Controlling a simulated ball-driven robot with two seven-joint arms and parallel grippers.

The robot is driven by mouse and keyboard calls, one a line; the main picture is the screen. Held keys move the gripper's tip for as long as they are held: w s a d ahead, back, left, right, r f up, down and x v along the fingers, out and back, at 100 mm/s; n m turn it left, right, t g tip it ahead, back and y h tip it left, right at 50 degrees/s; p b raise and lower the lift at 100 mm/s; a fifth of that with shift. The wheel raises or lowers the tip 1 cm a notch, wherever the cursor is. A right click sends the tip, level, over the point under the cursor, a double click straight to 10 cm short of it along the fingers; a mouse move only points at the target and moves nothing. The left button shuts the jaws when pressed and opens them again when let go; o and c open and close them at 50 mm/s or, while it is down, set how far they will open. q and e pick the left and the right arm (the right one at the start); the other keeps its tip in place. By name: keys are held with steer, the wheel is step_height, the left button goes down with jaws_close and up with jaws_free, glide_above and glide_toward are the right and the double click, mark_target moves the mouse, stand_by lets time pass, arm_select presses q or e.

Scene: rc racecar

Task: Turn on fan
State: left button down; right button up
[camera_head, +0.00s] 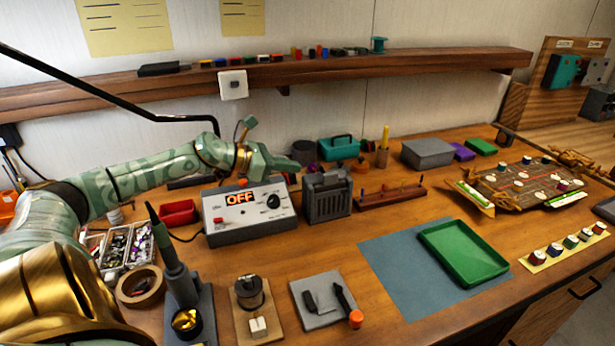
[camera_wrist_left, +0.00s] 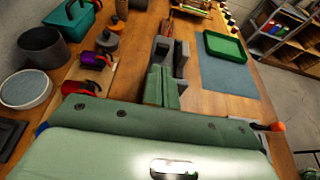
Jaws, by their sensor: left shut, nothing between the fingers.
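A dark grey boxy unit (camera_head: 327,196) with a slatted front and a top handle stands mid-bench; it looks like the fan, but I cannot make out its switch. My left gripper (camera_head: 288,164) is shut and empty, just above and left of this unit. In the left wrist view, the shut green fingers (camera_wrist_left: 163,88) point toward the grey unit (camera_wrist_left: 181,58), partly covering it; I cannot tell whether they touch. A control box (camera_head: 245,213) with a lit "OFF" display and a black knob stands left of the unit, below my gripper. My right gripper is not in view.
A soldering iron in its stand (camera_head: 178,270) and a tape roll (camera_head: 139,285) are at front left. A wooden rack (camera_head: 390,195) stands right of the grey unit. A green tray (camera_head: 463,252) lies on a blue mat (camera_head: 395,275). A wooden shelf (camera_head: 420,64) runs along the wall.

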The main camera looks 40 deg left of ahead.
mark_target(305, 177)
arm_select(q)
steer(key=shift+b+x, duration=0.55)
steer(key=shift+x, duration=1.65)
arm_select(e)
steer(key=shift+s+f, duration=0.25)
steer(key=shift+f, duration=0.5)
arm_select(q)
steer(key=shift+r, duration=0.15)
steer(key=shift+w+r+g+p, duration=0.1)
steer(key=shift+r+g+p, duration=0.1)
steer(key=shift+g+p, duration=0.15)
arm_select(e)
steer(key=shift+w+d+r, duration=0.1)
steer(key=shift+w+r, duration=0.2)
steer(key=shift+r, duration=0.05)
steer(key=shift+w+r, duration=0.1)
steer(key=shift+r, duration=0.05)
